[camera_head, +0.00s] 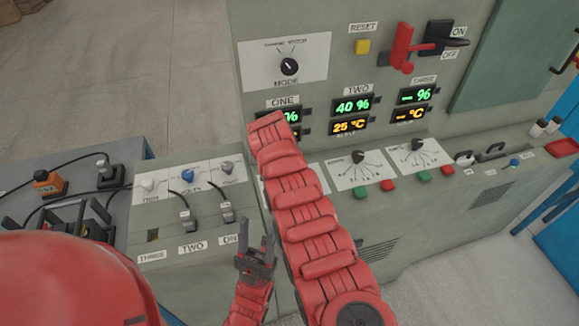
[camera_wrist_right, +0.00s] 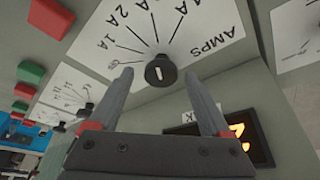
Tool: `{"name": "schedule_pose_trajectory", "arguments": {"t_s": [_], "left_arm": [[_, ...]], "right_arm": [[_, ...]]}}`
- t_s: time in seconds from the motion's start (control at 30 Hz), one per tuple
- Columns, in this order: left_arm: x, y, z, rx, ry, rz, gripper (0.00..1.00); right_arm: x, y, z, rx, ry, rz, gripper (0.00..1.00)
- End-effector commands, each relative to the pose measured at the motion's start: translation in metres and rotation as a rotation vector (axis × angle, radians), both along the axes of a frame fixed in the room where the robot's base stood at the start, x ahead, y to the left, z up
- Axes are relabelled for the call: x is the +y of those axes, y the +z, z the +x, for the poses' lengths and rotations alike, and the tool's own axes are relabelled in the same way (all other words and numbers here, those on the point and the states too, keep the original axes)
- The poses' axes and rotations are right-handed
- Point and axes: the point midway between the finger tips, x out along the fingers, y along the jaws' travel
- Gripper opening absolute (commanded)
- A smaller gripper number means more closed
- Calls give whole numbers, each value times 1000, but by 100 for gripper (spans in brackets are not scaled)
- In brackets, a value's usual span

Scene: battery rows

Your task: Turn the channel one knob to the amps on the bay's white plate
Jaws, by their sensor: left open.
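My right gripper (camera_wrist_right: 159,76) is open in the right wrist view, a fingertip on each side of a black knob (camera_wrist_right: 161,71) with visible gaps. The knob sits on a white dial plate (camera_wrist_right: 70,48) with AMPS and A values, seen upside down. A short white mark shows on it; which end points I cannot tell. From the neighbouring dials it appears to be channel one's. In the head view my right arm hides channel one's dial and the right gripper. My left gripper (camera_head: 257,245) is open and empty. White plates (camera_head: 205,174) on the lower-left bench have unreadable small print.
Dials two (camera_head: 360,168) and three (camera_head: 418,154) stand to the right, with red and green buttons. Above are lit displays (camera_head: 352,106), a MODE knob (camera_head: 289,66) and a red lever (camera_head: 402,45). Plugged cables (camera_head: 185,212) stick up from the lower-left bench.

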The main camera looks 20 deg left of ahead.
Motion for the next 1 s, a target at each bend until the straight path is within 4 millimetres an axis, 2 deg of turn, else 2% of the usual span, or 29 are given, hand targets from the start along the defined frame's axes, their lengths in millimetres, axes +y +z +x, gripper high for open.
{"name": "schedule_pose_trajectory", "arguments": {"t_s": [0.33,0.6,0.8,1.0], "left_arm": [[0,-1,0,0,0,0,50],[0,-10,0,0,0,0,50],[0,-20,0,0,0,0,50],[0,-35,0,0,0,0,50]], "right_arm": [[1,3,0,-3,1,2,81],[3,21,-9,-2,2,1,81],[7,57,-23,-5,3,6,81],[11,108,-44,-5,3,6,81]]}}
